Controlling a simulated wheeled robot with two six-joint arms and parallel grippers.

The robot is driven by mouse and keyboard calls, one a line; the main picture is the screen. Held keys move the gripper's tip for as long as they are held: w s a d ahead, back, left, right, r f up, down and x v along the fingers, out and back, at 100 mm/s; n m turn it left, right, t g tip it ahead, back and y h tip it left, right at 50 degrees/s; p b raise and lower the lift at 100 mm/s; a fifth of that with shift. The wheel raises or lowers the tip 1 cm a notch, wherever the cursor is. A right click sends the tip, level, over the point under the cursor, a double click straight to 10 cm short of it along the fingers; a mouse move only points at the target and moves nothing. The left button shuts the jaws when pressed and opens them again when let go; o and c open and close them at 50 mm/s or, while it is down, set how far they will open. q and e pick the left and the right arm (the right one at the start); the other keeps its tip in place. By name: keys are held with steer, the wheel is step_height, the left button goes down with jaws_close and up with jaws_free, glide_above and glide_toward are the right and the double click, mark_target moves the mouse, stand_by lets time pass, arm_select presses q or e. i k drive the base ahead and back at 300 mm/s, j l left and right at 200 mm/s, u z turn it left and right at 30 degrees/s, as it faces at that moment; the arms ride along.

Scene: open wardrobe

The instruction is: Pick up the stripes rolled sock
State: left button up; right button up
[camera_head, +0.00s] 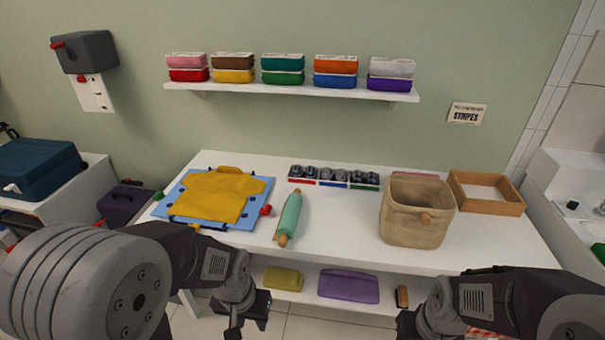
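A small tray (333,185) stands at the back middle of the white table. It has three sections with red, blue and green front labels. Several rolled socks (334,174) in dark and grey tones sit in it; their patterns are too small to tell, so I cannot pick out the striped one. My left gripper (248,320) is low at the bottom edge, in front of the table and well apart from the tray. Its fingertips are cut off, so its opening is unclear. My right gripper (406,324) barely shows at the bottom edge.
A yellow shirt (215,195) lies on a blue board (262,187) at left. A green rolling pin (290,215) lies before the tray. A beige basket (412,225) and wooden box (487,205) stand right. A wall sign (467,113) reads "STRIPES". Bare tabletop (335,225) lies between pin and basket.

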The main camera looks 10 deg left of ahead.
mark_target(297, 171)
steer(key=i+j+u, duration=0.15)
steer(key=i+j, duration=0.25)
steer(key=j, duration=0.3)
steer(key=i+j+u, duration=0.15)
steer(key=i+j, duration=0.35)
steer(key=j, duration=0.15)
steer(key=i+j+u, duration=0.15)
steer(key=i+j, duration=0.3)
steer(key=j, duration=0.15)
